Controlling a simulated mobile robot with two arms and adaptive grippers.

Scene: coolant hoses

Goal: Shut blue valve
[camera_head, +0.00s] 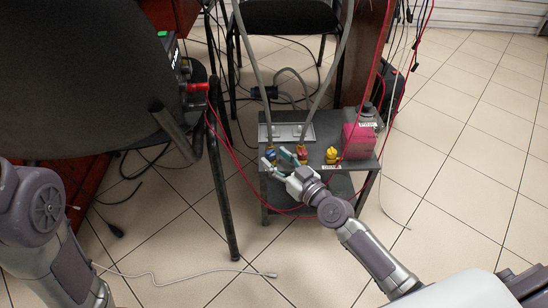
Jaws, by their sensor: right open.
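The blue valve (270,152) stands at the left of the small dark table (352,167), with a grey hose rising from it. My right gripper (275,158) reaches in from the lower right. Its two fingers are spread and empty, with their tips at the blue valve's near side. I cannot tell whether they touch it. The fingers hide part of the valve's lower body, and the position of its handle is too small to make out. My left arm shows at the left edge, but its gripper is out of view.
The red valve (302,151) stands close right of the blue one, then a yellow fitting (332,156). A pink container (358,140) stands at the table's right. A black chair (85,80) and red cables are at the left. The tiled floor at right is clear.

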